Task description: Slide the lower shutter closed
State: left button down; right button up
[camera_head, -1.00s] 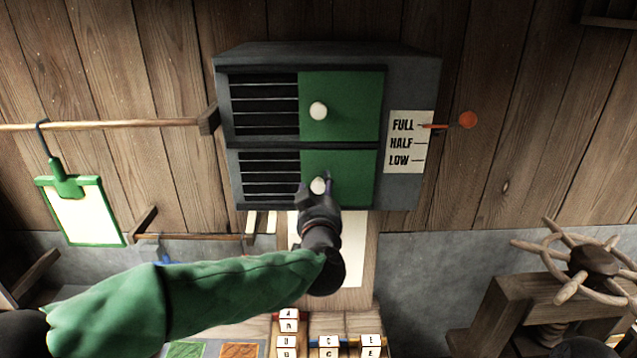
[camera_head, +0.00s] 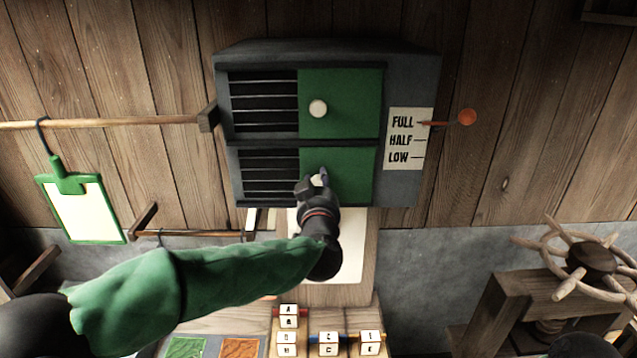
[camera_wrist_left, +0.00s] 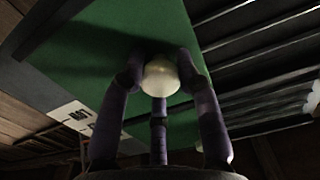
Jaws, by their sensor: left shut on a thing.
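The lower shutter (camera_head: 352,172) is a green panel on the right part of the grey vent box (camera_head: 400,75). Slatted openings (camera_head: 268,172) show to its left. Its round white knob (camera_wrist_left: 161,77) is between the fingers of my left gripper (camera_head: 316,181), which is shut on it; in the head view the fingers partly hide the knob. In the left wrist view the fingers (camera_wrist_left: 160,85) close around the knob from several sides, with the green panel behind. My right gripper is not in view.
The upper shutter (camera_head: 350,95) with its own white knob (camera_head: 317,108) sits directly above. A FULL/HALF/LOW label (camera_head: 404,140) and an orange-tipped lever (camera_head: 466,117) are at the right. A green clipboard (camera_head: 73,205) hangs left. A wooden wheel (camera_head: 590,258) stands lower right.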

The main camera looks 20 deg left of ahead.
pick_arm(q)
jog(key=s+a, duration=0.1)
jog(key=a, duration=0.3)
jog(key=s+a+b, duration=0.1)
jog(key=a, duration=0.4)
jog(key=s+a+b, duration=0.1)
jog(key=s+a, duration=0.1)
jog(key=a, duration=0.3)
jog(key=shift+s+a+r, duration=0.1)
jog(key=shift+a+r, duration=0.15)
jog(key=shift+r, duration=0.05)
jog(key=shift+s+a+r+b, duration=0.15)
jog(key=shift+a+b, duration=0.15)
jog(key=shift+a, duration=0.15)
jog(key=shift+r, duration=0.1)
jog(key=c, duration=1)
grip_release()
jog(key=shift+o, duration=0.5)
jog(key=shift+a, duration=0.1)
jog(key=shift+f, duration=0.25)
jog(key=shift+f, duration=0.1)
